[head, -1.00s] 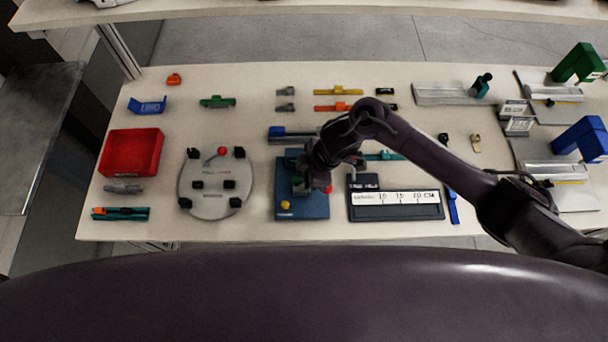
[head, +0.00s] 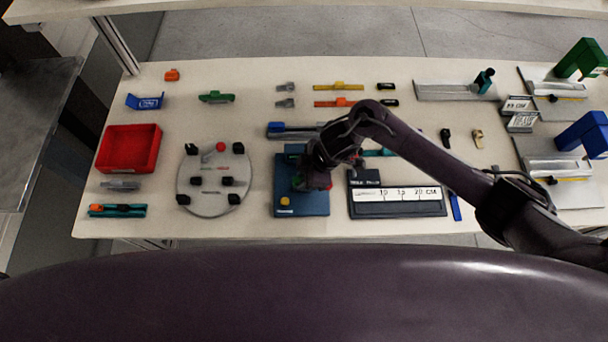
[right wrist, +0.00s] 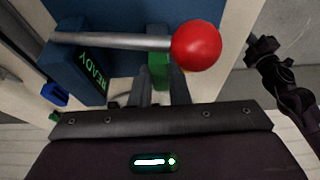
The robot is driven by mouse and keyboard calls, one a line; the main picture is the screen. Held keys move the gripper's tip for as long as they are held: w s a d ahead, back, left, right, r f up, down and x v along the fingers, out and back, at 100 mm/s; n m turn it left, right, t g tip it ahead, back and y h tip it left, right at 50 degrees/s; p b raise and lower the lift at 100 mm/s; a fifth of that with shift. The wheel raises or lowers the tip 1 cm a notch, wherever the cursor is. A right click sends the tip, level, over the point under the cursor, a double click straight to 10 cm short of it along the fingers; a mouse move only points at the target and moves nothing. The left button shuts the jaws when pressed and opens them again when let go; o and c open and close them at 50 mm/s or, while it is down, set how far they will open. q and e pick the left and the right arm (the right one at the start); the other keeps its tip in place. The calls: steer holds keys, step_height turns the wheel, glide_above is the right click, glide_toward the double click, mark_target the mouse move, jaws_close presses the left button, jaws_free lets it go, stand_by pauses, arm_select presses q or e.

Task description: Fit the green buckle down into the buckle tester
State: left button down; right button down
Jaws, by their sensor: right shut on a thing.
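The buckle tester (head: 302,203) is a blue block with a yellow knob, on the table in the middle of the head view. In the right wrist view the tester (right wrist: 93,65) shows the word READY and a grey lever with a red ball (right wrist: 196,46). My right gripper (right wrist: 163,88) is shut on the green buckle (right wrist: 158,70), low against the tester. The lever crosses in front of the buckle and hides part of it. I cannot tell how deep the buckle sits. A dark arm part shows at the right of the wrist view; its jaws are unclear.
A round grey fixture (head: 207,200) with black blocks stands left of the tester. A black measuring board (head: 395,211) lies close on the right. A red bin (head: 128,149) is at the left. A green part (head: 216,97) lies farther back.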

steer(key=shift+f, duration=0.2)
steer(key=c, duration=1.3)
jaws_free()
steer(key=v, duration=0.7)
steer(key=shift+r+b, duration=0.4)
steer(key=shift+s+d, duration=0.1)
steer(key=shift+d, duration=0.05)
